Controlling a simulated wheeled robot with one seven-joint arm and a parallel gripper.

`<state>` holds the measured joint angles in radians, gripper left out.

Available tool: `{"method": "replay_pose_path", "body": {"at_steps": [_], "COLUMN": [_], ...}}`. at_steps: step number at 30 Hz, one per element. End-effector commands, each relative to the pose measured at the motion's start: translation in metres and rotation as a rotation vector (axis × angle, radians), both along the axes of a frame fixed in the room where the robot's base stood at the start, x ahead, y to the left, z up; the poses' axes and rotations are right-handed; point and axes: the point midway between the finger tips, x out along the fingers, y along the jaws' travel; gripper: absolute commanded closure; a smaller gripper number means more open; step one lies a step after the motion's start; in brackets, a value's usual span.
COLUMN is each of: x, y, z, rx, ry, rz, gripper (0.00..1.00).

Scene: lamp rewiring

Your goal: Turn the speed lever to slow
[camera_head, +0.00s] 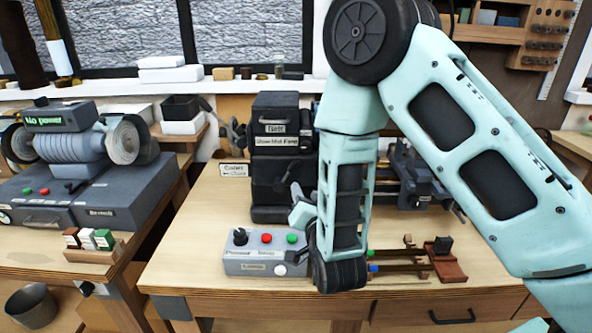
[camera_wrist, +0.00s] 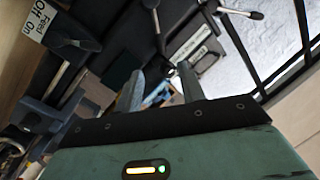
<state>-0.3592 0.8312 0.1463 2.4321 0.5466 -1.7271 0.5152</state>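The dark machine (camera_head: 283,180) stands at the back middle of the bench in the head view. Its front carries a plate marked Slow-Mid-Fast (camera_head: 276,141) below a Belt plate. In the wrist view a pale label plate (camera_wrist: 192,40), its text hard to read, lies beyond my fingers. A metal lever with a round knob (camera_wrist: 151,4) shows left of that plate; I cannot tell whether it is the speed lever. My gripper (camera_wrist: 160,82) has its two fingers apart, with no object clearly held between them. In the head view my gripper (camera_head: 299,194) is in front of the machine's lower part, partly hidden.
A control box (camera_head: 265,252) with red and green buttons sits in front, close to my arm. A Feed Off/On label (camera_wrist: 38,20) and a dark lever show at the wrist view's left. A grey machine reading No power (camera_head: 50,121) stands left. Tools lie on the bench right.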

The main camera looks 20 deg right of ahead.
Motion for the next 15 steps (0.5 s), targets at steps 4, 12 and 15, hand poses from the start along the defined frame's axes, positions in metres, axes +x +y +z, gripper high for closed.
{"method": "replay_pose_path", "body": {"at_steps": [4,12,15], "x": [0.033,0.085,0.1], "y": [-0.004,-0.008,-0.009], "z": [0.006,0.005,0.004], "rx": [0.0,0.0,0.0], "ry": [-0.001,0.0,0.001], "rz": [-0.002,-0.001,-0.001], "gripper": [0.61,0.61,0.61]}}
